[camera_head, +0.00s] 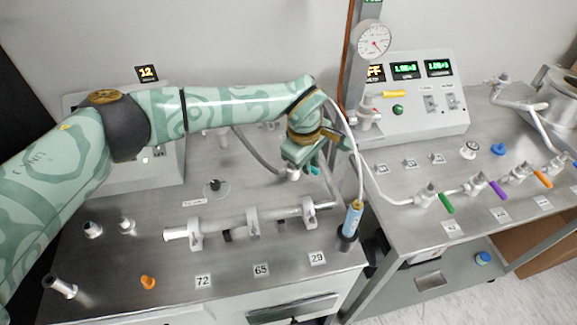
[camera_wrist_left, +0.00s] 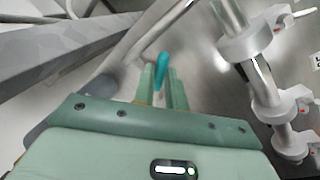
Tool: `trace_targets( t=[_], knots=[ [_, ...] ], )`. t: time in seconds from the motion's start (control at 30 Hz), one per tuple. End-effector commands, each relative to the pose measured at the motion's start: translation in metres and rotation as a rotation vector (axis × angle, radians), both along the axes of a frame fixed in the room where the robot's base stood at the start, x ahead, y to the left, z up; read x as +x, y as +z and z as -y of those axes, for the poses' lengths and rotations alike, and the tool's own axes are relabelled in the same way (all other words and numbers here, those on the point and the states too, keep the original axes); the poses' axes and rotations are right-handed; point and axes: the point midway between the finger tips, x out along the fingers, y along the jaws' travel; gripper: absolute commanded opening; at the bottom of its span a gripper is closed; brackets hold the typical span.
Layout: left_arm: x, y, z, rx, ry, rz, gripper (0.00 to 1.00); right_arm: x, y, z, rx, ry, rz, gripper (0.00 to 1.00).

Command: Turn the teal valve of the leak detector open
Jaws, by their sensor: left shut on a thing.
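The teal valve handle (camera_wrist_left: 162,66) shows in the left wrist view between the two fingers of my left gripper (camera_wrist_left: 160,88), which is shut on it. In the head view a small bit of the teal handle (camera_head: 316,161) shows beside my left gripper (camera_head: 306,166), low over the right part of the left bench. A metal pipe fitting (camera_head: 291,174) stands just below the gripper. The rest of the valve is mostly hidden by the gripper and wrist. My right gripper is in neither view.
A horizontal tube in clamps (camera_head: 253,216) lies in front of the gripper. A blue-labelled wand (camera_head: 353,218) stands in a holder at the bench's right edge. A post with a round gauge (camera_head: 373,40) rises behind. A second bench carries green, purple and orange valve handles (camera_head: 497,189).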

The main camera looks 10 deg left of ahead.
Motion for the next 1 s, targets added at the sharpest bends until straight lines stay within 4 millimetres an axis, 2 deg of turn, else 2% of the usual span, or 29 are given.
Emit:
trace_targets(
  t=[0.13,0.4,1.0],
  knots=[
    [0.005,-0.001,0.009,0.001,0.097,0.002,0.0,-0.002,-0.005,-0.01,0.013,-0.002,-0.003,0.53],
    [0.012,0.0,0.013,0.0,0.244,0.0,0.0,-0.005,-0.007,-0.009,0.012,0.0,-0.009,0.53],
    [0.015,0.0,0.015,0.0,0.31,0.0,0.0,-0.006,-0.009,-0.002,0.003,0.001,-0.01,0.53]
  ],
)
